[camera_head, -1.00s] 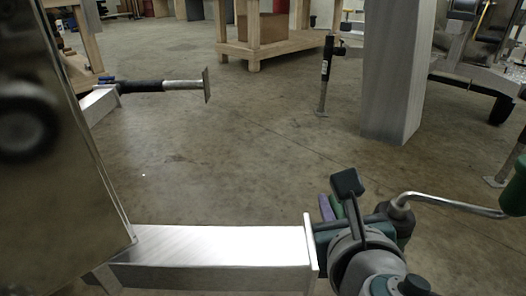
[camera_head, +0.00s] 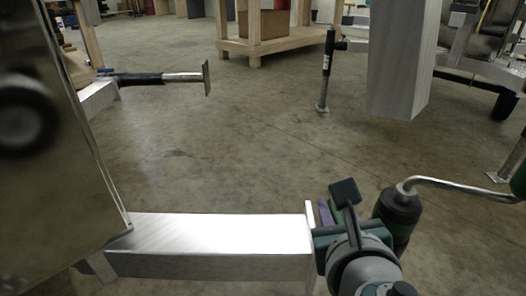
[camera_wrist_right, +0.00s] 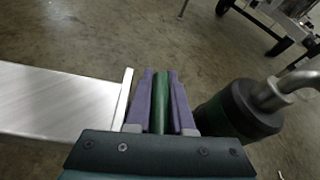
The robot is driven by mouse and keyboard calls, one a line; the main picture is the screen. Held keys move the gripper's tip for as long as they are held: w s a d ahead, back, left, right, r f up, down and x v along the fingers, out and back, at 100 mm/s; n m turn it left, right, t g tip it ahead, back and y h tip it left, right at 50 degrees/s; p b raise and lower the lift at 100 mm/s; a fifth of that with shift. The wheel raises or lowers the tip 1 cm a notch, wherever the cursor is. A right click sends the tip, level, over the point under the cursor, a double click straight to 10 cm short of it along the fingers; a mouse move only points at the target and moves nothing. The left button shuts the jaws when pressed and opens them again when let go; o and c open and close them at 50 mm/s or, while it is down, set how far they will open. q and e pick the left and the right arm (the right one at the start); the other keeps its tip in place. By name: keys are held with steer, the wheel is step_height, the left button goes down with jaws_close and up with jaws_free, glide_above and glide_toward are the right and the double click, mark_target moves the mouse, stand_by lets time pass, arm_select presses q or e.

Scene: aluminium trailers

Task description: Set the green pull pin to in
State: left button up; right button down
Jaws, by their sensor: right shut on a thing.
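The green pull pin (camera_wrist_right: 161,105) shows in the right wrist view as a green bar between the purple fingers of my right gripper (camera_wrist_right: 162,85). The fingers are shut on it. The pin's far end and its seat are not clear. In the head view my right gripper (camera_head: 326,213) is at the end of a bright aluminium beam (camera_head: 215,235), with the pin hidden there. The beam also shows left of the fingers in the wrist view (camera_wrist_right: 60,100). My left gripper is not in view.
A dark green jack (camera_head: 398,215) with a bent metal crank (camera_head: 455,186) stands close right of my right gripper. A large metal panel (camera_head: 70,120) fills the left. The middle floor is open.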

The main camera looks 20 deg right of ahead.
steer(key=c, duration=1.2)
jaws_free()
steer(key=shift+s+f, duration=0.15)
steer(key=shift+f, duration=0.1)
steer(key=o, duration=0.4)
steer(key=shift+r, duration=0.1)
steer(key=shift+s+a+r+p, duration=0.2)
steer(key=shift+s+r+p, duration=0.05)
steer(key=shift+p, duration=0.1)
steer(key=p+v, duration=0.3)
steer(key=v, duration=0.6)
steer(key=shift+p, duration=0.3)
